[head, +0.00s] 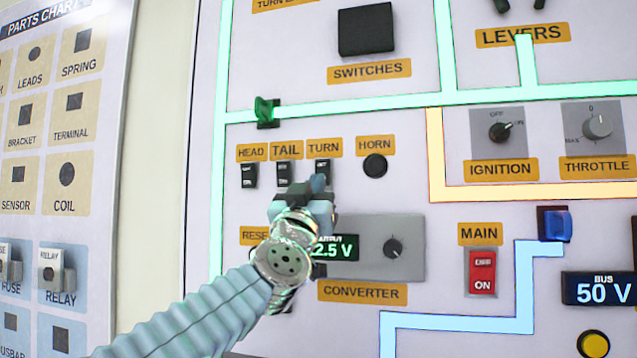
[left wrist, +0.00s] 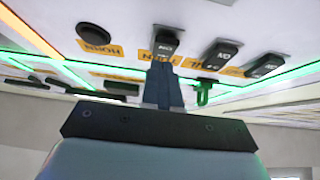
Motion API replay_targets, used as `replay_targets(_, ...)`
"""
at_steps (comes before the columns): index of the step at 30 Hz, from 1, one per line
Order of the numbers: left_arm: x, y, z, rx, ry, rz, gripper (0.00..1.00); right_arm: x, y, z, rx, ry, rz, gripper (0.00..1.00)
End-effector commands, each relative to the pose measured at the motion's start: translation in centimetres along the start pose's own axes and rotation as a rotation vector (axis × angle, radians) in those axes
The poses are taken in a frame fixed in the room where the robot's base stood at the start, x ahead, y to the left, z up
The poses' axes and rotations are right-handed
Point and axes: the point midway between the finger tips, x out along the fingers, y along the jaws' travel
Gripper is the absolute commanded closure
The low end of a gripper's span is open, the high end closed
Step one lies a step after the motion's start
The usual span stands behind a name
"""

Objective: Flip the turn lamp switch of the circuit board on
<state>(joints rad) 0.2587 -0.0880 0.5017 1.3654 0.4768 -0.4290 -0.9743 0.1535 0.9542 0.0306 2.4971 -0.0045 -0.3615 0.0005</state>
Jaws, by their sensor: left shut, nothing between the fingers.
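The turn switch (head: 322,168) is a small black rocker under the TURN label (head: 324,146) on the circuit board. In the left wrist view the turn switch (left wrist: 166,40) is just beyond my fingertips. My left gripper (head: 318,184) is shut and empty, with its tips at the lower edge of the switch. In the left wrist view the closed fingers (left wrist: 162,72) point at it; I cannot tell whether they touch it. The gripper partly covers the switch's lower end, so its position is unclear. My right gripper is not in view.
The tail switch (head: 284,173) and head switch (head: 249,175) stand close to the left, and the horn button (head: 375,165) to the right. Below is the converter panel (head: 411,262), partly behind my gripper. A green lever (head: 266,111) juts out above left.

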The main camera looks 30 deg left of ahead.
Motion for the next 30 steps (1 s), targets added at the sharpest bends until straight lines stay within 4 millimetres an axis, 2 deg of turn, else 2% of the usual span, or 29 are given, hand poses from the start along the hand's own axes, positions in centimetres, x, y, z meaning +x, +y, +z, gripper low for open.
replay_targets(6,1.2,0.0,1.3,-0.001,0.001,-0.001,1.0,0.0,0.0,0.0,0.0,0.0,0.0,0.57)
replay_targets(17,1.3,0.0,1.5,0.0,0.002,0.0,1.0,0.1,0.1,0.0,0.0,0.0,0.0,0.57)
replay_targets(20,1.3,0.0,2.1,-0.002,0.019,-0.001,1.0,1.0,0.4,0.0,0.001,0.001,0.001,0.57)
replay_targets(24,1.5,0.0,3.1,-0.004,0.086,0.001,1.0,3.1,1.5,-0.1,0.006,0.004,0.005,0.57)
replay_targets(25,1.8,0.0,2.2,-0.003,0.084,0.0,1.0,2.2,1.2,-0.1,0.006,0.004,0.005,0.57)
replay_targets(30,1.9,0.0,2.1,-0.001,0.081,0.0,1.0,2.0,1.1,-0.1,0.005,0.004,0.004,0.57)
